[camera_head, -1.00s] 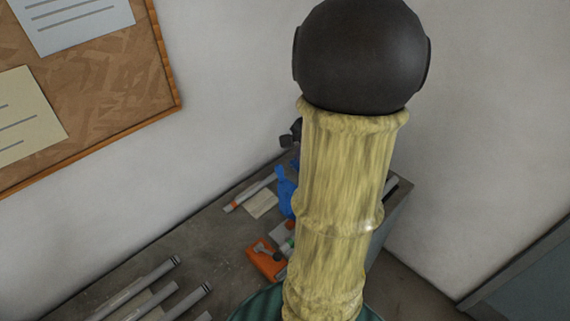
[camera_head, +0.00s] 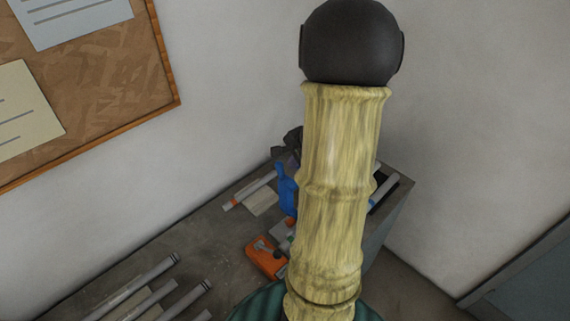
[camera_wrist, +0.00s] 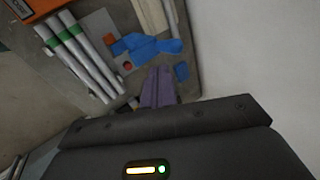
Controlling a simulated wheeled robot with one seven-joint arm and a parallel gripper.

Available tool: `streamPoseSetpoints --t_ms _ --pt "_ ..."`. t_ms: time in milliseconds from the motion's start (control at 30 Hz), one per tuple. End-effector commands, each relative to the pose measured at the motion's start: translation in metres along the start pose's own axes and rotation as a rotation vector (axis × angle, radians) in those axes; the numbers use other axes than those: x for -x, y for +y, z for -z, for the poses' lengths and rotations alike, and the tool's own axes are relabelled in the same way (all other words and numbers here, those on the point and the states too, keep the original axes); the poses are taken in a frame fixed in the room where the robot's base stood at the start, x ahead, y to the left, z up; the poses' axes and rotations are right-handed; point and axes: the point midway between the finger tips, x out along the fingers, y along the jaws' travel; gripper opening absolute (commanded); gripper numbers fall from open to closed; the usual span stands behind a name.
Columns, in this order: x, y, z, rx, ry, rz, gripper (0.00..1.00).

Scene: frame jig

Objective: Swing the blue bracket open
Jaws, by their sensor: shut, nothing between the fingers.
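The blue bracket (camera_head: 287,190) stands at the far end of the workbench in the head view, partly hidden by my arm. My gripper (camera_wrist: 158,72) shows as purplish fingers close together, shut and empty. The fingertips appear just below the bracket in the wrist view; I cannot tell whether they touch it. In the head view my arm hides most of the gripper.
An orange tool or block (camera_head: 265,258) lies on the bench (camera_head: 215,240) in front of the bracket. Grey tubes (camera_head: 150,290) lie at the front left. Green-banded tubes (camera_wrist: 85,60) lie left of the bracket in the wrist view. White walls stand close behind the bench.

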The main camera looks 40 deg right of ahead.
Motion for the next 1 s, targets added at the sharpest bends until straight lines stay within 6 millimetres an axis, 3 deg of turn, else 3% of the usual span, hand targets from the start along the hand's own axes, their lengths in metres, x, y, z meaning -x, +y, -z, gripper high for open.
streamPoseSetpoints --t_ms 100,400,1000 --pt "-0.024 0.001 -0.001 -0.002 -0.003 -0.002 0.0" --pt "-0.053 -0.017 0.0 0.002 -0.002 0.0 0.0" --pt "-0.059 -0.018 0.004 -0.007 0.005 0.002 0.0"
